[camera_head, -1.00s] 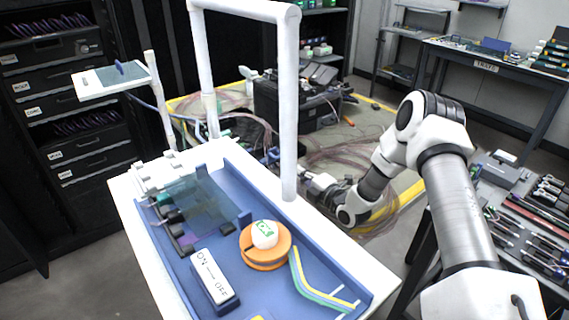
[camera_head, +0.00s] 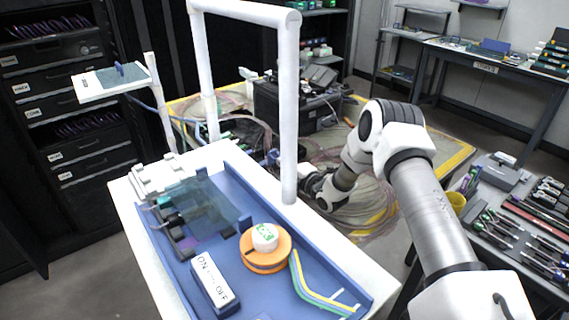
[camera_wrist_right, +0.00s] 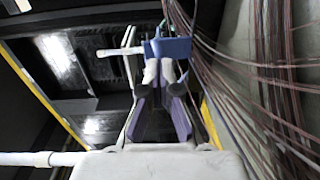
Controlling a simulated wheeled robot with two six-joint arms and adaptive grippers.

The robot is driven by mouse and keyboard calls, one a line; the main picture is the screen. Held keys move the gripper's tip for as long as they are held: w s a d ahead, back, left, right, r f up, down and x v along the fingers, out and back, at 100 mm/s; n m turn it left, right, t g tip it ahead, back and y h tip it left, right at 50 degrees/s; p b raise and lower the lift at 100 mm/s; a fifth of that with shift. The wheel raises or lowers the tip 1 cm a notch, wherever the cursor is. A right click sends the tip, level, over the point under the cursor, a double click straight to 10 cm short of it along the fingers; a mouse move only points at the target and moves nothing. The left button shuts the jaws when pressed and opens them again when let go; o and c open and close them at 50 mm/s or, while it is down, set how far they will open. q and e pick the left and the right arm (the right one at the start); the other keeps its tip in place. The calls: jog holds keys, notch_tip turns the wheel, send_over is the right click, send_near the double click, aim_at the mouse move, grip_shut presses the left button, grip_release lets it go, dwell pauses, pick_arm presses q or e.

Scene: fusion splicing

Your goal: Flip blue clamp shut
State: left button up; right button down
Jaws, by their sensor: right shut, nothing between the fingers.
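The blue clamp (camera_wrist_right: 172,47) shows in the right wrist view as a blue block just beyond my fingertips, with a pale rod out to its left. My right gripper (camera_wrist_right: 160,72) is shut and empty, its pale tips close to the block; whether they touch it I cannot tell. In the head view a small blue piece (camera_head: 273,157), probably the clamp, shows left of the white post. My right gripper's tips are hidden behind that post there. Whether the clamp is open or shut is unclear. My left gripper is in neither view.
The white frame post (camera_head: 290,120) stands between the head camera and the gripper. A white-edged cart with a blue tray (camera_head: 262,300) holds an orange spool (camera_head: 266,262) and an ON/OFF switch (camera_head: 213,281). A black case (camera_head: 285,107) and loose cables lie behind.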

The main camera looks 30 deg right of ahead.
jog(key=shift+r+p, duration=0.25)
jog(key=shift+p, duration=0.05)
jog(key=shift+w+r+g, duration=0.1)
jog(key=shift+g, duration=0.2)
